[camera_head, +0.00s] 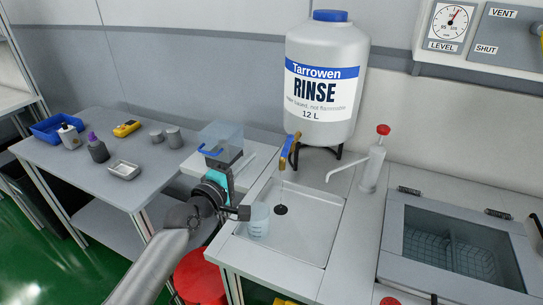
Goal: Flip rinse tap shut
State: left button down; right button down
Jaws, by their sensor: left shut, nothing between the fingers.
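The rinse tap (294,149) is a brass fitting low on the front of the white rinse tank (326,65). Its blue lever (285,153) hangs down at a slant along the tap's left side. A faint thin line seems to run from below the tap towards the dark drain (281,210); I cannot tell for sure that it is water. My left gripper (226,157), dark with a teal band, is shut and empty, left of the tap and apart from it. Its fingertips are hard to make out against the clear box. My right gripper is not in view.
A clear box (222,136) stands just behind my left gripper. A translucent beaker (258,219) stands in the sink tray (308,228). A white red-topped spout (373,165) stands right of the tap. Bottles and small items lie on the left table (90,180).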

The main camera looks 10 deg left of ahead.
aim_at(288, 146)
pick_arm(q)
jog(key=w+d, duration=0.3)
jog(key=d, duration=0.2)
jog(key=shift+d+p, duration=0.15)
jog(key=shift+p, duration=0.2)
dwell(0.3)
